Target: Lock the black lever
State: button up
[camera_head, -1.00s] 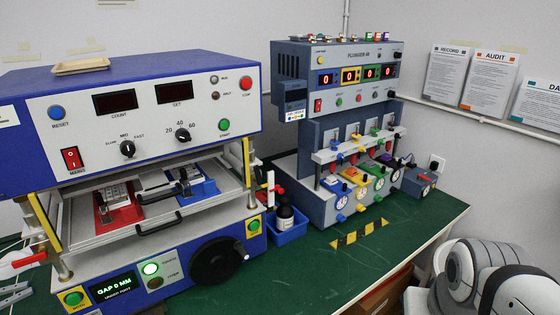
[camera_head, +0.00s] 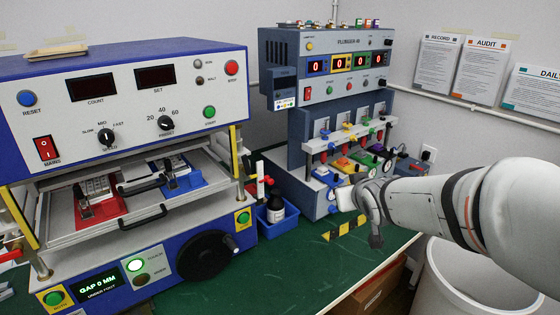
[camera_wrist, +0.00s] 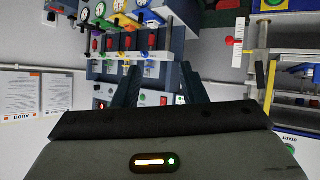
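Several black handles show, and I cannot tell for sure which is the black lever. A black-ended lever (camera_head: 394,121) sits at the right end of the plunger unit's bar. A black clamp handle (camera_head: 140,187) lies beside the blue fixture (camera_head: 186,181) on the left press's tray. Another dark clamp (camera_head: 82,197) stands on the red fixture (camera_head: 98,208). My gripper (camera_head: 366,212) hangs in front of the plunger unit, apart from these handles. In the wrist view its two dark fingers (camera_wrist: 160,76) are spread with nothing between them.
The blue-and-white press (camera_head: 120,150) fills the left, with a black handwheel (camera_head: 205,255). The plunger unit (camera_head: 298,150) stands behind my gripper. A blue bin (camera_head: 272,232) holding a dark bottle sits between them. Green bench top (camera_head: 290,270) is clear in front.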

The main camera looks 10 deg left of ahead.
jog(key=w+a+f+n+t+y+b, duration=0.1)
jog(key=w+a+n+y, duration=0.3)
jog(key=a, duration=0.7)
jog(key=n+y, duration=0.3)
jog(key=y, duration=0.4)
send_near(246, 162)
jog(key=shift+g, duration=0.3)
jog(key=x, duration=0.2)
jog(key=p+x, duration=0.1)
jog(key=x, duration=0.5)
jog(key=shift+w+r, duration=0.15)
jog(key=shift+r, duration=0.15)
jog(key=shift+c, duration=0.5)
grip_shut()
